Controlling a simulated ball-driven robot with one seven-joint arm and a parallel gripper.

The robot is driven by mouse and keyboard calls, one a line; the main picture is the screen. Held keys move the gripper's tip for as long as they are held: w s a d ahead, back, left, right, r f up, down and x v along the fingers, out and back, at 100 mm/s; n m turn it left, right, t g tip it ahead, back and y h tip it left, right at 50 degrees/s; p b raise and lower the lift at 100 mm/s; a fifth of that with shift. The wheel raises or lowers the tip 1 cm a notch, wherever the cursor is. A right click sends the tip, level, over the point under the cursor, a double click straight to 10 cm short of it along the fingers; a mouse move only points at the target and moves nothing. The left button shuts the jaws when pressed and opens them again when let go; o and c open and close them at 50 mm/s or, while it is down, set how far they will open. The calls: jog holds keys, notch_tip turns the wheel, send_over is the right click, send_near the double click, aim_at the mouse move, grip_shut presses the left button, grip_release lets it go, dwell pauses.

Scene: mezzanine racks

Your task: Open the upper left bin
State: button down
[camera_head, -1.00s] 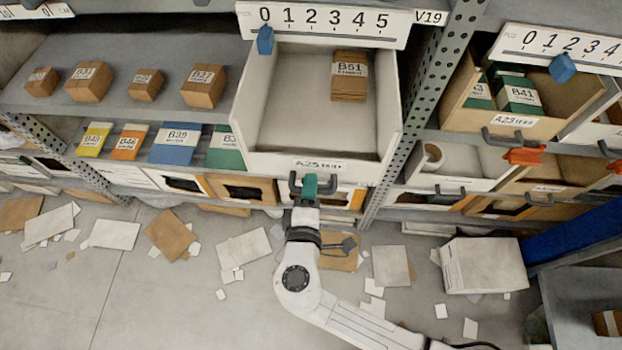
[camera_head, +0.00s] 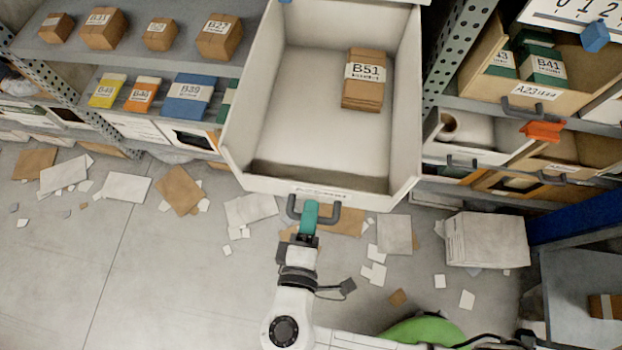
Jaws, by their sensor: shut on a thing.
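A large white bin (camera_head: 291,110) is pulled well out from the rack toward me, its open top showing. A brown box labelled B51 (camera_head: 365,80) lies inside it, toward the right. A dark bar handle (camera_head: 336,219) is on the bin's front, below a label strip. My gripper (camera_head: 309,219), with teal fingers, is shut on this handle near its middle. The fingers hide part of the handle.
A shelf at left holds several brown boxes (camera_head: 101,28), with coloured cartons (camera_head: 188,93) below. Papers and cardboard litter the floor; a white box (camera_head: 486,240) lies at right.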

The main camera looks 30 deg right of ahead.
jog(key=c, duration=1.1)
grip_release()
jog(key=shift+c, duration=0.2)
jog(key=b+v, duration=0.1)
jog(key=v, duration=0.9)
jog(key=shift+s+a, duration=0.2)
jog(key=shift+s, duration=0.1)
